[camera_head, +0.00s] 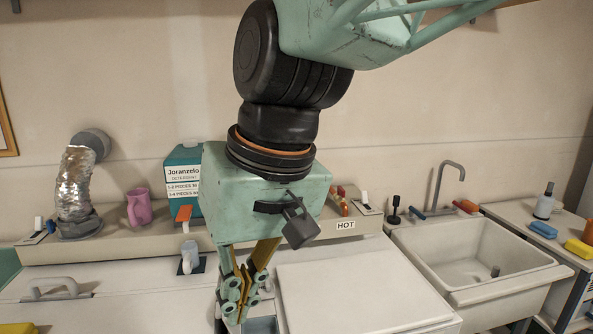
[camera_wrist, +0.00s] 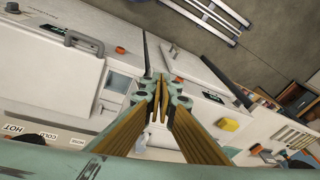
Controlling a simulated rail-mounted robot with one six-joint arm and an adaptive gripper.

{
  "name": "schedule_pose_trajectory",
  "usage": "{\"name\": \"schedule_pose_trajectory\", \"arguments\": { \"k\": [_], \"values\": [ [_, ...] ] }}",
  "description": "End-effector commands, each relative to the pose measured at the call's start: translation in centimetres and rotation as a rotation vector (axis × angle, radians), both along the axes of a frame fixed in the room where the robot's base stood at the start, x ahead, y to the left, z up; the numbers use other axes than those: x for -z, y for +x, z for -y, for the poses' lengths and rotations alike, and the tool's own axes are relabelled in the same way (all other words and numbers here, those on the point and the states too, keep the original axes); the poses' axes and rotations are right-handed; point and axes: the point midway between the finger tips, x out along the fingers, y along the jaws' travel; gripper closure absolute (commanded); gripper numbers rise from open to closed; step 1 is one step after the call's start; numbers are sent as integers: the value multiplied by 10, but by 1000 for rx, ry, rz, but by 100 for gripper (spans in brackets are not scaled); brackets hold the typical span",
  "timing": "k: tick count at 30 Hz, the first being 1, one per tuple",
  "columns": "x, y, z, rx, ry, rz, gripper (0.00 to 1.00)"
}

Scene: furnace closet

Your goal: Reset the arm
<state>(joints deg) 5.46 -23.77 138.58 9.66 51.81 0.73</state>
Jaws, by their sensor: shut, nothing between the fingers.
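My gripper (camera_head: 236,312) hangs from my green arm near the middle of the head view, pointing down over the white counter units. Its fingers are together with nothing between them. In the wrist view the gripper (camera_wrist: 161,82) is also shut and empty, its yellow-brown finger links spreading toward the camera. The fingertips appear above the white units, in front of the teal detergent box (camera_head: 184,180). My wrist hides part of the back ledge.
A white lid (camera_head: 350,290) lies right of my gripper. The sink (camera_head: 480,255) and tap (camera_head: 445,185) are farther right. A pink jug (camera_head: 139,207) and foil duct (camera_head: 76,185) stand on the left ledge. Grey floor (camera_wrist: 250,60) shows in the wrist view.

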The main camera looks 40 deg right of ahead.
Motion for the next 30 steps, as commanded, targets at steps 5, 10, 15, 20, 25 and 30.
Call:
{"name": "schedule_pose_trajectory", "arguments": {
  "k": [5, 10, 15, 20, 25, 30],
  "values": [
    [27, -34, 3, -58, -56, 31, 100],
    [42, -51, 9, -109, -108, 62, 100],
    [50, -62, 13, -149, -146, 89, 100],
    [53, -66, 15, -166, -165, 98, 100],
    [51, -66, 16, -170, -168, 102, 100],
    [51, -66, 15, -170, -168, 102, 100]
  ]
}}
